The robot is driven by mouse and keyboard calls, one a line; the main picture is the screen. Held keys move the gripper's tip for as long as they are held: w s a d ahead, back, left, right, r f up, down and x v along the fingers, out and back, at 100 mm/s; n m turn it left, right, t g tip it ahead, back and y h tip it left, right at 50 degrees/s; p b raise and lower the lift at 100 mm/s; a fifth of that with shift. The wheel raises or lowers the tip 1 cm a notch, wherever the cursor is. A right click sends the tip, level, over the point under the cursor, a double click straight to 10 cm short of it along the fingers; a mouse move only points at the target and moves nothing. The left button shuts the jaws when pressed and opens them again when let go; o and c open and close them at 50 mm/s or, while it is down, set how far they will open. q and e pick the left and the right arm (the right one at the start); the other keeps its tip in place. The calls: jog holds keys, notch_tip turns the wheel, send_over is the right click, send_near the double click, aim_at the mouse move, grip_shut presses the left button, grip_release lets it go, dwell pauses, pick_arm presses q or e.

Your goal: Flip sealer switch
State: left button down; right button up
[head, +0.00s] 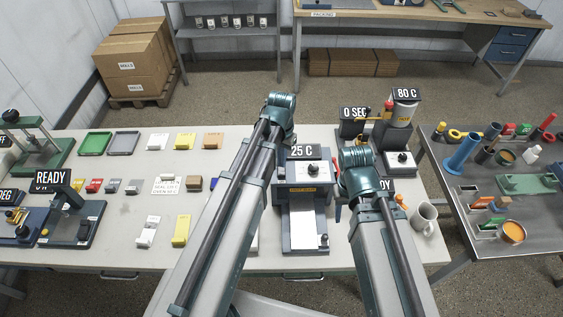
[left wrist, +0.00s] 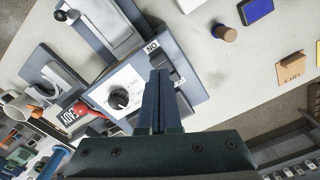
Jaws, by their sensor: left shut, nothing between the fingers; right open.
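The sealer (head: 305,207) stands mid-table in the head view, with a "25 C" sign on top, a black dial (head: 312,169) and a white sheet (head: 302,222) on its front bed. My left arm covers its left side. My left gripper (left wrist: 158,75) is shut, empty, close over the sealer's edge.
A red-knobbed lever (left wrist: 80,110) sticks out beside the sealer. A "0 SEC" station (head: 353,125), an "80 C" pot (head: 403,110) and a white mug (head: 424,217) stand to the right. Trays, cards and small blocks lie across the left table; bare tabletop lies between them.

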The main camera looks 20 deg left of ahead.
aim_at(282, 173)
pick_arm(q)
notch_tip(282, 173, up, 3)
jog(key=p, duration=0.2)
jog(key=shift+r+p, duration=0.15)
jog(key=shift+p, duration=0.25)
jog(key=shift+s+d, duration=0.1)
jog(key=shift+s, duration=0.05)
jog(key=s+d+f+m+y+b, duration=0.1)
jog(key=s+d+f+b, duration=0.9)
jog(key=s+f+b, duration=0.2)
jog(key=shift+s+d, duration=0.15)
jog(key=shift+s, duration=0.9)
